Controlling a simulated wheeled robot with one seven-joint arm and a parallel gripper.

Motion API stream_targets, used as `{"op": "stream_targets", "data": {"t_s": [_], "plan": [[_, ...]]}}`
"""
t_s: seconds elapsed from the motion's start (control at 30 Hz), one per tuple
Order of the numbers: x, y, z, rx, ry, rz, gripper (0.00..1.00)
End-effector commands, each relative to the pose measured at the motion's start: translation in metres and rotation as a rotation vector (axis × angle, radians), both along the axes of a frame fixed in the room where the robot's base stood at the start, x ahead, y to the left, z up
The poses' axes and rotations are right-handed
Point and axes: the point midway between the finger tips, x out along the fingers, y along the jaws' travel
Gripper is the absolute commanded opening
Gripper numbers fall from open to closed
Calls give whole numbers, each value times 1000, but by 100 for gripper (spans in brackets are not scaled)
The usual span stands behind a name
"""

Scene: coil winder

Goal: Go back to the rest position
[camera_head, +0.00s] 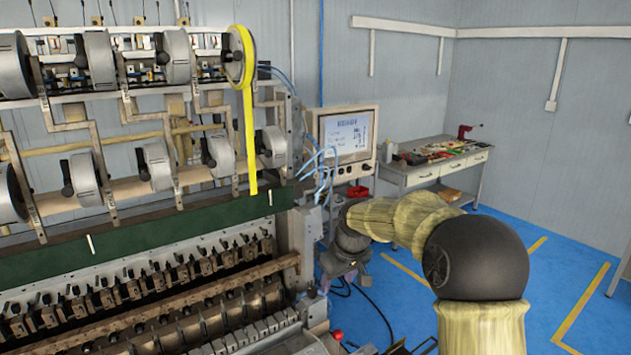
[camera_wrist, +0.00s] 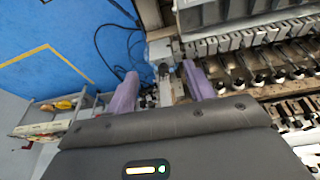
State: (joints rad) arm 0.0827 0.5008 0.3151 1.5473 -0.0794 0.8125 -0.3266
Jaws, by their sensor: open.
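My gripper (camera_wrist: 160,88) shows in the wrist view with its two purple fingers spread apart and nothing between them. The coil winder (camera_wrist: 262,60) lies beyond the fingers, at the right of that view. In the head view the coil winder (camera_head: 150,285) fills the left side, with metal spools on top and a yellow strip (camera_head: 250,130) hanging from the upper right spool. My arm, wrapped in a yellowish cover, reaches from the lower right toward the machine's right end. In the head view my gripper cannot be made out clearly beside the machine.
A workbench (camera_head: 437,165) with tools stands against the back wall. Blue floor (camera_head: 570,245) with yellow lines is open at the right. A dark cable (camera_head: 375,305) lies near the machine.

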Motion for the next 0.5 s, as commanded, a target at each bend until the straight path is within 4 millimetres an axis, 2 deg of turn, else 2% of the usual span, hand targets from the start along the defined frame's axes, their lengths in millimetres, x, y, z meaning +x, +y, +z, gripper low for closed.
{"op": "stream_targets", "data": {"t_s": [0.03, 0.37, 0.5], "plan": [[-17, -6, -4, -10, 8, -26, 53], [-121, -49, -35, -34, 46, -240, 53], [-173, -68, -49, -30, 60, -341, 53]]}}
